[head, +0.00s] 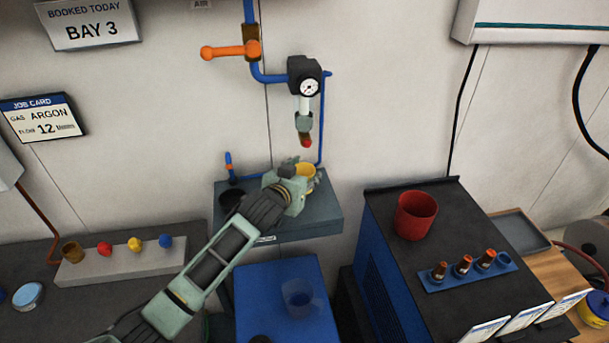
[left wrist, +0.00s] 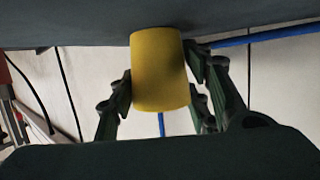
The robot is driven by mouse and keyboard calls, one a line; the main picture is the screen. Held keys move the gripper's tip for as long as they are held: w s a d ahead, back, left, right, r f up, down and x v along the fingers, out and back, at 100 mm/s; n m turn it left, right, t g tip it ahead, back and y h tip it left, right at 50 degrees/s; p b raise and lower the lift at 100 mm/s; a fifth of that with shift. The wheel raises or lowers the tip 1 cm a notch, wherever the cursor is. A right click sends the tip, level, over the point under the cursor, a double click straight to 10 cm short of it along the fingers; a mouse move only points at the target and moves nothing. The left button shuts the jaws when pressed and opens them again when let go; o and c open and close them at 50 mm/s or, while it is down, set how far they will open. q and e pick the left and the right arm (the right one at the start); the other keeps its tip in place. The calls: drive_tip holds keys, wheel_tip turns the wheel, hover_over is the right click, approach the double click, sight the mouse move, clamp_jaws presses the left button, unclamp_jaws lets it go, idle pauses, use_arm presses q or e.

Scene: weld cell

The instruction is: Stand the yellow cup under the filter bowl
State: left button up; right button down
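The yellow cup (head: 305,170) is at the grey wall shelf (head: 325,218), below the filter bowl (head: 304,122) and its red drain tip in the head view. My left gripper (head: 292,185) reaches it from the front left and hides much of it. In the left wrist view the yellow cup (left wrist: 160,70) sits between the fingers of my left gripper (left wrist: 160,80), with a pad against each side. I cannot tell whether the cup's base touches the shelf. My right gripper is not in view.
A dark cup (head: 232,198) stands on the shelf's left end. A gauge (head: 309,88) and blue pipes (head: 322,125) are close above and behind. A blue box (head: 285,270) with a clear blue cup is below. A red cup (head: 415,215) stands on the cabinet at right.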

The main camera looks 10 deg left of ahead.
use_arm(q)
drive_tip(key=shift+o, duration=0.9)
drive_tip(key=shift+f, duration=0.1)
drive_tip(key=o, duration=0.3)
drive_tip(key=shift+o, duration=0.2)
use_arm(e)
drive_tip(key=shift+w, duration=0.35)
use_arm(q)
drive_tip(key=v, duration=1.2)
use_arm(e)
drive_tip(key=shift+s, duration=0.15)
